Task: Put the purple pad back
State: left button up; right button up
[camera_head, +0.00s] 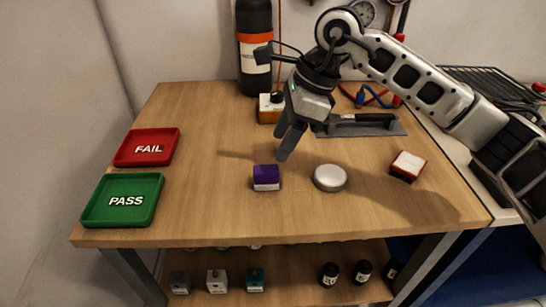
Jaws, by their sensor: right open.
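The purple pad (266,172) shows as a small purple block with a white lower front, sitting on the wooden table left of centre. It is the only purple thing in view. My right gripper (282,146) hangs above the table, a little above and to the right of the pad in the picture, fingers pointing down. Its fingers are open, with nothing seen between them, and look apart from the pad. My left gripper is not in view.
A round silver disc (330,178) lies right of the pad. A red-and-white block (408,166) is farther right. A grey fixture (385,127) and an orange-and-white block (267,113) stand behind. Red FAIL (127,151) and green PASS (105,216) trays are left. The table between trays and pad is clear.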

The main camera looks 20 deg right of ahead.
jog(key=shift+v, duration=1.25)
